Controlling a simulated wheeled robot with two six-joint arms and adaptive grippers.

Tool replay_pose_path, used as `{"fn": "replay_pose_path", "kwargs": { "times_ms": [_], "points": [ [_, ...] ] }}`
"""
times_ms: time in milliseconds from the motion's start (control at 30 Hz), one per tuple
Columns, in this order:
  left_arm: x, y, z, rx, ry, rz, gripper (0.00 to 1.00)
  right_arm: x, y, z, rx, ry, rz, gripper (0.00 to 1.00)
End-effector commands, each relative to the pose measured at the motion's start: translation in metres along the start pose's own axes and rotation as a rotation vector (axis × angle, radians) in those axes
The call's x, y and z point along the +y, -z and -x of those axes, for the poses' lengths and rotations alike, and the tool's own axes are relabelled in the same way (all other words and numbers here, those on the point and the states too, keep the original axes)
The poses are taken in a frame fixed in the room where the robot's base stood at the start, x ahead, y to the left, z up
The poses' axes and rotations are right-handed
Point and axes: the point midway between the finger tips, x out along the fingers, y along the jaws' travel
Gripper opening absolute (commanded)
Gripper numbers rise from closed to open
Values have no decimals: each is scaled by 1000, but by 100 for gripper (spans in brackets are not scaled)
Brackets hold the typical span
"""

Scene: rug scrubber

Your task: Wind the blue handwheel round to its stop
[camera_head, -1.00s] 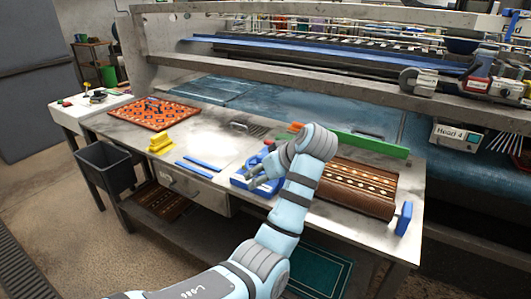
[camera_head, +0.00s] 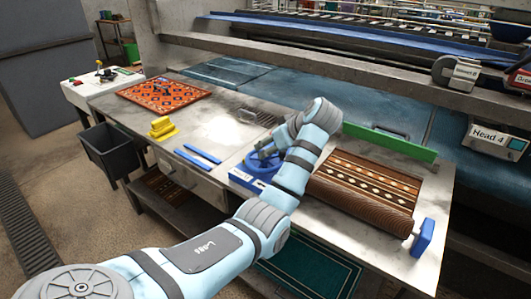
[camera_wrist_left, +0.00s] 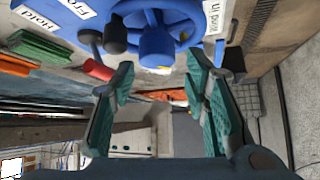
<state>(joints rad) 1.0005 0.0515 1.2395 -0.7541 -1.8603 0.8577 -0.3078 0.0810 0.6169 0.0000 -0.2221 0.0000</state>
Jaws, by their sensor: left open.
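The blue handwheel (camera_head: 262,158) stands on a blue-and-white base (camera_head: 246,179) on the metal bench in the head view, partly hidden by my arm. In the left wrist view the blue handwheel (camera_wrist_left: 160,15) shows at the top, cut off by the frame edge, with a blue round part (camera_wrist_left: 156,46) and a black knob (camera_wrist_left: 115,36). My left gripper (camera_head: 266,149) is at the wheel in the head view. In the left wrist view the left gripper (camera_wrist_left: 160,84) is open, its green-padded fingers spread with nothing between them. Contact with the wheel cannot be told. My right gripper is out of view.
A rolled brown patterned rug (camera_head: 362,186) lies right of the wheel, with a green bar (camera_head: 390,142) behind. Blue strips (camera_head: 198,156), a yellow block (camera_head: 161,127) and an orange patterned mat (camera_head: 164,95) lie left. A red cylinder (camera_wrist_left: 98,69) is near the wheel.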

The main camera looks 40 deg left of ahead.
Motion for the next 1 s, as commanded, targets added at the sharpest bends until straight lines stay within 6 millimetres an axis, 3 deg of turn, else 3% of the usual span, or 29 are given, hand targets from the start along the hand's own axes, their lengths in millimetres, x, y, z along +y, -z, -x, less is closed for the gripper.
{"fn": "replay_pose_path", "kwargs": {
  "times_ms": [100,200,500,733,1000],
  "points": [
    [0,-1,-28,0,2,-2,42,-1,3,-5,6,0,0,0],
    [1,-1,-41,0,0,-2,42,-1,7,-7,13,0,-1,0],
    [1,-1,-47,-1,-2,-1,42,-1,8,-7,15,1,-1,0],
    [1,-1,-47,-1,-1,-2,7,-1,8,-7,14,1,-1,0],
    [0,0,-46,0,-15,-17,6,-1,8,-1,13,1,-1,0]
  ]
}}
